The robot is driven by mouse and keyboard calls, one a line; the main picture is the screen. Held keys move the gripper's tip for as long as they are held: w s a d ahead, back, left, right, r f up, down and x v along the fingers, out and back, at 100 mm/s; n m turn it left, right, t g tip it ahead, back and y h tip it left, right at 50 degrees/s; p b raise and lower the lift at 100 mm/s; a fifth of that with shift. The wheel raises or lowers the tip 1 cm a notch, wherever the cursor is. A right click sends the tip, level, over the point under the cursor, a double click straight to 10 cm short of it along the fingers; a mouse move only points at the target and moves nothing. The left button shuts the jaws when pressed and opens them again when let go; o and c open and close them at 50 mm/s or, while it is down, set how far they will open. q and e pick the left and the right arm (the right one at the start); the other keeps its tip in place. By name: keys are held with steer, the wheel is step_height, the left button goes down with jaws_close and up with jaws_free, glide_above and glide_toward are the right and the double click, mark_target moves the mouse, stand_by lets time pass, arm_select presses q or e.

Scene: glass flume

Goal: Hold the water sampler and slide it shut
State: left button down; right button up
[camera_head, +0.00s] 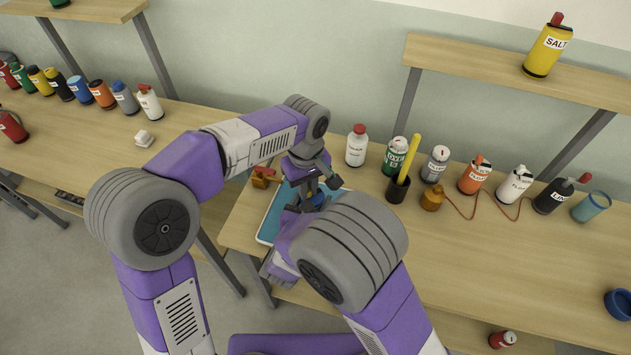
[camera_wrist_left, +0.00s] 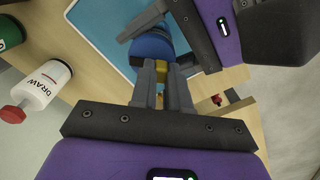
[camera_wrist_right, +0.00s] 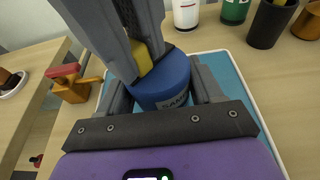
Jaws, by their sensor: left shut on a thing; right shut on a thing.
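The water sampler is a blue cylinder (camera_wrist_right: 165,85) with a partly readable label and a yellow part (camera_wrist_right: 140,57) at its end. It is over a blue tray with a pale rim (camera_head: 268,226). My right gripper (camera_wrist_right: 163,90) is shut on the blue body. My left gripper (camera_wrist_left: 162,85) is shut on the yellow part, just beside the blue body (camera_wrist_left: 152,47). In the head view the two grippers meet closely, and my arms hide most of the sampler; only a bit of blue (camera_head: 318,198) shows.
Behind the tray stand a white bottle (camera_head: 356,148), a green bottle (camera_head: 395,157) and a black cup with a yellow stick (camera_head: 398,189). Several more bottles line the bench to the right. An orange-brown object with a red handle (camera_head: 263,177) is left of the tray. The front right bench is mostly clear.

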arm_select(q)
steer(key=shift+s+a, duration=0.2)
steer(key=shift+a, duration=0.1)
arm_select(e)
steer(key=shift+d, duration=0.1)
arm_select(q)
steer(key=c, duration=1.1)
jaws_free()
steer(key=shift+r, duration=0.1)
step_height(320, 180, up, 12)
steer(key=shift+f, duration=0.1)
arm_select(e)
steer(key=o, duration=1.2)
